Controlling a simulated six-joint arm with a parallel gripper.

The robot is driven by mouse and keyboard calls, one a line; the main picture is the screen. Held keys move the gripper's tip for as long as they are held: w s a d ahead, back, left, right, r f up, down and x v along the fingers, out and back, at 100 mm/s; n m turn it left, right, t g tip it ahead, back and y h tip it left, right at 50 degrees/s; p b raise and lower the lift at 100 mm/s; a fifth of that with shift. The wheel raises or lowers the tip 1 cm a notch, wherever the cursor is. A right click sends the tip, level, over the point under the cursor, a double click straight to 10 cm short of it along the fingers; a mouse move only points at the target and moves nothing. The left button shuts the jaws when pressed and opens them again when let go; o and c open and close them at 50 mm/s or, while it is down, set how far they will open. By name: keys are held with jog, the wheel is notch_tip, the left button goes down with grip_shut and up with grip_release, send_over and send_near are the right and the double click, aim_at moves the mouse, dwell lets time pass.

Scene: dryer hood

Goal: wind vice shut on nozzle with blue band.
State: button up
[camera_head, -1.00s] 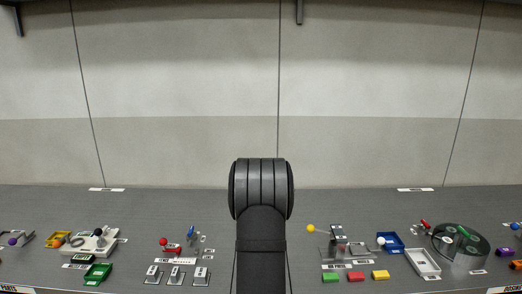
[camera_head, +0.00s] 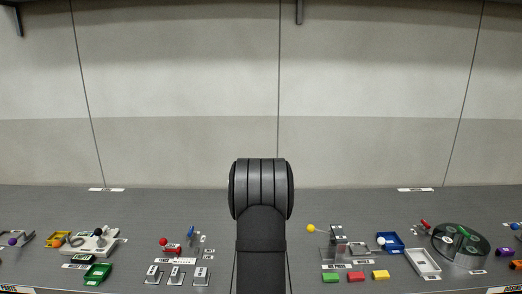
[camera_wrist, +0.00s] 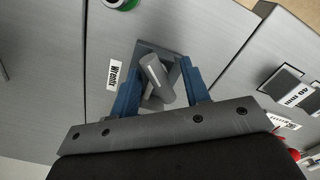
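My gripper (camera_wrist: 160,82) shows in the wrist view with its two blue fingers apart. A grey cylindrical piece (camera_wrist: 158,82) on a grey square base (camera_wrist: 150,47) lies between the fingers, with gaps visible beside it. A label that seems to read "Wrench" (camera_wrist: 115,74) is left of it. I cannot tell whether this is part of a vice. In the head view, a small device with a yellow ball handle (camera_head: 311,228) stands right of centre; I cannot tell whether it is the vice. No blue-banded nozzle can be made out. My gripper is not recognisable in the head view.
A white tray (camera_head: 423,262) and dark round turntable (camera_head: 461,245) stand farther right. A green bin (camera_head: 97,273) is at left. In the wrist view, a "40 mm" plate (camera_wrist: 280,86) lies right.

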jog(key=shift+r, duration=3.05)
notch_tip(320, 180, down, 6)
jog(key=shift+f, duration=0.1)
jog(key=shift+m, duration=1.1)
